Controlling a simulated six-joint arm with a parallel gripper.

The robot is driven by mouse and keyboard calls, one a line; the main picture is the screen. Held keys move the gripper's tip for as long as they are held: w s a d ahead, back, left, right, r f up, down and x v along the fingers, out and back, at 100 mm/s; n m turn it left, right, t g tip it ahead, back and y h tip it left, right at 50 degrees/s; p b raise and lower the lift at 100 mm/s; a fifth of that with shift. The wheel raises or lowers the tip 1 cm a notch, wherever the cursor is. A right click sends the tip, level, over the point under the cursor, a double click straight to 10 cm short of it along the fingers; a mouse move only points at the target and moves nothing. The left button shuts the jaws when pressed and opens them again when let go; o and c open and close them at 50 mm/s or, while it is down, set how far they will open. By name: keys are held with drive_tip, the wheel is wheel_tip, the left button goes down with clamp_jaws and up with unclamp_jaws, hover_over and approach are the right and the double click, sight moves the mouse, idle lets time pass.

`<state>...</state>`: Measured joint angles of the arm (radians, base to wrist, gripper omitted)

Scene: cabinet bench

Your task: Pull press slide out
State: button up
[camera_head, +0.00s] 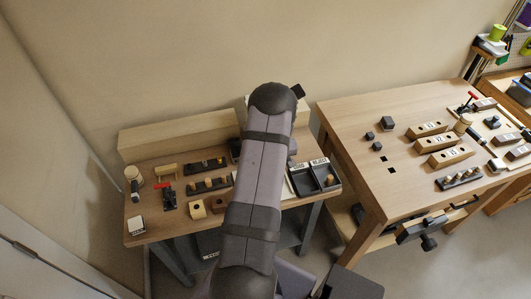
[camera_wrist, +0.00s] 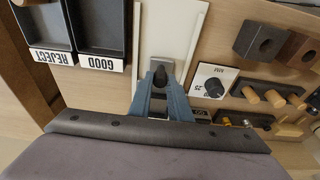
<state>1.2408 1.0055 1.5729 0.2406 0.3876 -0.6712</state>
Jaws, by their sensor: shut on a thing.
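The press slide appears to be the pale plate (camera_wrist: 182,28) in a white frame, at the top middle of the wrist view. A small dark knob (camera_wrist: 160,73) stands at its near end. My gripper (camera_wrist: 160,80) has its two blue-grey fingers closed around this knob. The fingers hide the near part of the plate. In the head view my own arm covers the gripper, the knob and most of the press area, so how far the slide stands out cannot be told there.
Trays marked GOOD (camera_wrist: 101,25) and REJECT (camera_wrist: 45,27) lie left of the slide in the wrist view. A dial panel (camera_wrist: 208,76), a dark block (camera_wrist: 258,40) and a peg rack (camera_wrist: 268,95) lie to the right. A second bench (camera_head: 350,115) stands right in the head view.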

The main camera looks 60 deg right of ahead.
drive_tip(key=shift+s+a+g+y+p, duration=0.3)
drive_tip(key=shift+s+a+p, duration=0.35)
drive_tip(key=shift+p, duration=0.25)
drive_tip(key=shift+s+a+f+g+y+p, duration=0.15)
drive_tip(key=shift+s+a+g+y+p, duration=0.2)
drive_tip(key=shift+s+a, duration=0.25)
drive_tip(key=shift+a, duration=0.1)
drive_tip(key=shift+s+a+p, duration=0.55)
drive_tip(key=shift+s+a, duration=0.55)
drive_tip(key=shift+s, duration=0.1)
